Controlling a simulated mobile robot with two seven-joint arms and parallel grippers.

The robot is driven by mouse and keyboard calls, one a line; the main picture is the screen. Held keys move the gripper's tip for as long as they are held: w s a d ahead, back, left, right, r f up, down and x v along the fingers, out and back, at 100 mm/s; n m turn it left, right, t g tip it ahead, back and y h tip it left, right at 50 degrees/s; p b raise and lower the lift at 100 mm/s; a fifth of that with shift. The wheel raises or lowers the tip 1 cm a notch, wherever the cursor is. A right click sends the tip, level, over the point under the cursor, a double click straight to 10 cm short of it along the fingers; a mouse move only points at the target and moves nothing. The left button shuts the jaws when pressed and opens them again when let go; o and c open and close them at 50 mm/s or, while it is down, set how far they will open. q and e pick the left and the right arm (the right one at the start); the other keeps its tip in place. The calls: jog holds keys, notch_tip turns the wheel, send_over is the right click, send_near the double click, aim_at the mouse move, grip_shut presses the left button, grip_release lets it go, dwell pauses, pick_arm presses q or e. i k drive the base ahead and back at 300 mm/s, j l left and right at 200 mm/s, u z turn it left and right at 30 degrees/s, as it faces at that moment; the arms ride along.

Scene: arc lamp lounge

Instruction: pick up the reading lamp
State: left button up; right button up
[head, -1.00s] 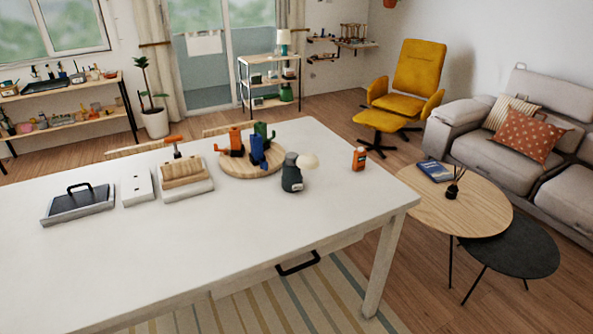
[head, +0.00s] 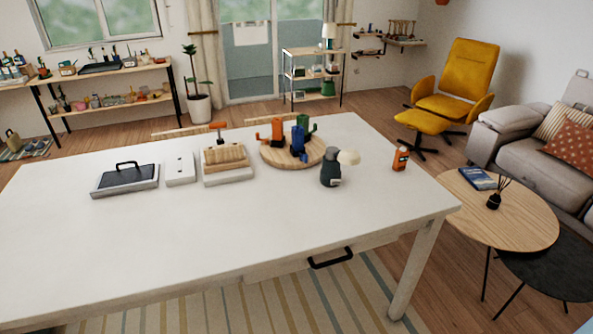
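A small lamp (head: 329,35) with a pale shade stands on the top shelf of a white rack (head: 300,50) at the back, beside the glass door. It is far off and small in the head view. A dark grey object with a cream rounded head (head: 331,170) stands on the white table (head: 240,230), near its right end; I cannot tell whether it is a lamp too. Neither of my grippers is in view.
The table fills the foreground. It holds a round wooden board (head: 270,155) with colourful items, an orange bottle (head: 400,158) and a black-handled tray (head: 97,191). A yellow armchair (head: 468,75), round wooden table (head: 530,225) and sofa (head: 515,160) stand right.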

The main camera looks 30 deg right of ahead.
aim_at(330, 169)
jog(key=l+u, duration=0.4)
jog(key=k+l+u, duration=0.15)
jog(key=l+u, duration=0.25)
jog(key=l, duration=0.15)
jog(key=k+l+u, duration=0.1)
jog(key=l, duration=0.25)
jog(key=k+l+u, duration=0.15)
jog(key=l, duration=0.2)
jog(key=k+l+u, duration=0.1)
jog(key=l, duration=0.25)
jog(key=k+l, duration=0.15)
jog(key=l, duration=0.2)
jog(key=k+l, duration=0.2)
jog(key=k+l+u, duration=0.1)
jog(key=l, duration=0.35)
jog(key=k, duration=0.05)
